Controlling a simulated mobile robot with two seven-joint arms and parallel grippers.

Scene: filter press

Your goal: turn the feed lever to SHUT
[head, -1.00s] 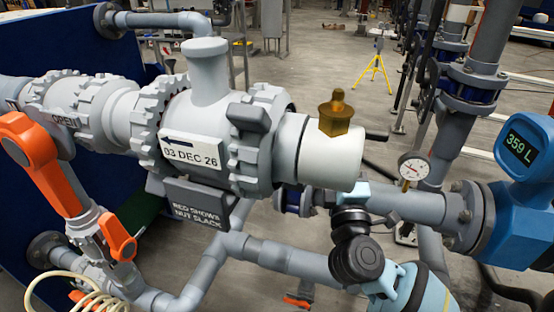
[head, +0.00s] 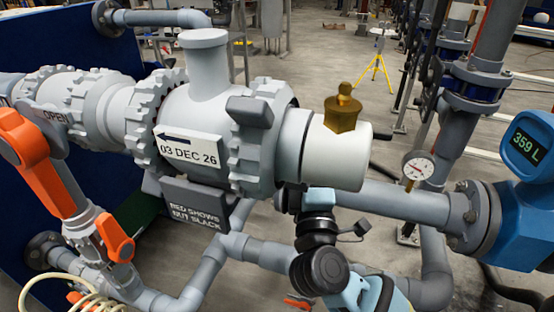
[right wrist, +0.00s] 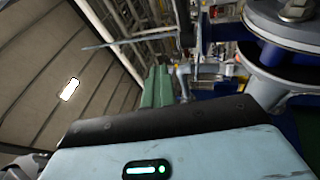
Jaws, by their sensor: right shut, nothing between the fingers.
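A large orange lever (head: 32,150) stands at the left of the grey pipework, by a housing marked OPEN. A smaller orange lever (head: 115,238) sits just to its right, lower down on a thinner pipe. I cannot tell for certain which is the feed lever, and I see no SHUT mark. My right arm reaches up under the white end cylinder in the head view, where its fingertips are hidden. In the right wrist view the pale blue body and black front edge of my right gripper (right wrist: 155,122) show; it is shut and empty. My left gripper is out of view.
The grey filter body (head: 200,110) with a white end (head: 335,155) and brass fitting (head: 343,112) spans the middle. Pipes run below it. A pressure gauge (head: 418,167) and a blue meter (head: 525,145) reading 359 L stand right. A cream hose (head: 75,285) coils lower left.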

